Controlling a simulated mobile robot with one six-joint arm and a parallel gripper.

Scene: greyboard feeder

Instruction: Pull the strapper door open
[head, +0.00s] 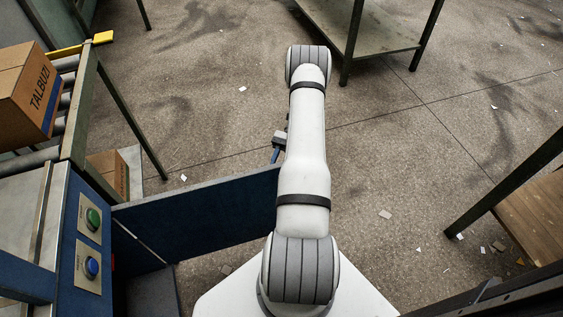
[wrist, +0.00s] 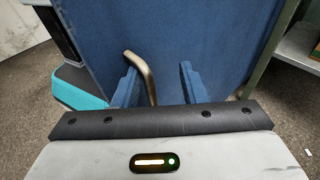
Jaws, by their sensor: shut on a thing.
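The strapper door (head: 200,212) is a dark blue panel standing out from the blue machine at the left, swung open, with its far end at my arm. In the wrist view the blue door (wrist: 200,40) fills the upper middle. A bent brass handle (wrist: 148,78) on it lies between the blue fingers of my gripper (wrist: 158,85), close against the left finger. My gripper is shut on the handle. In the head view my gripper (head: 277,150) is mostly hidden behind my arm, at the door's far edge.
The strapper's panel carries a green button (head: 93,217) and a blue button (head: 92,267). A carton (head: 28,92) sits on a roller conveyor at the left. A table (head: 385,38) stands at the back and a wooden-topped one (head: 535,205) at the right. Floor between them is mostly clear.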

